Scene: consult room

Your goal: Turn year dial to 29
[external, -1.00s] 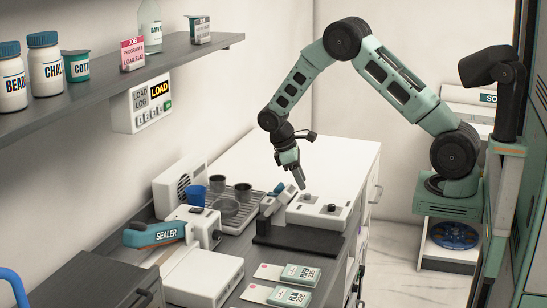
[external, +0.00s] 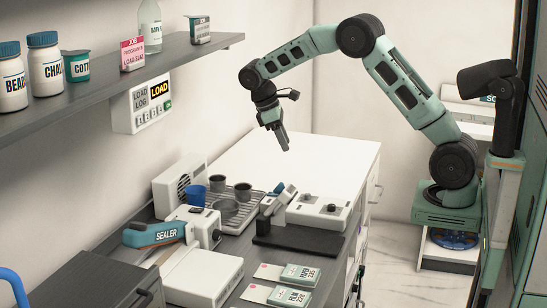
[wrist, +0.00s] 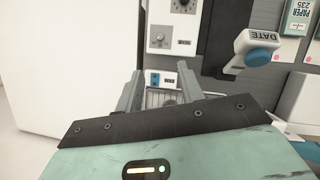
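A white control box (external: 316,211) with two dark knobs stands on the counter. In the wrist view, its pale panel shows a grey round dial (wrist: 160,40) with marks around it and a dark knob (wrist: 184,4) cut by the top edge. I cannot read which dial is the year dial or its setting. My gripper (external: 285,147) is raised in the air above the box, apart from it. In the wrist view its two fingers (wrist: 161,76) are spread with nothing held between them, and a blue square shows beyond them.
A handled DATE device (wrist: 256,47) stands beside the box on a black base (external: 292,240). Cups on a tray (external: 224,211), the sealer (external: 160,233) and labelled packs (external: 299,275) lie nearby. The white cabinet top (external: 300,158) behind is clear. A shelf (external: 130,75) runs along the wall.

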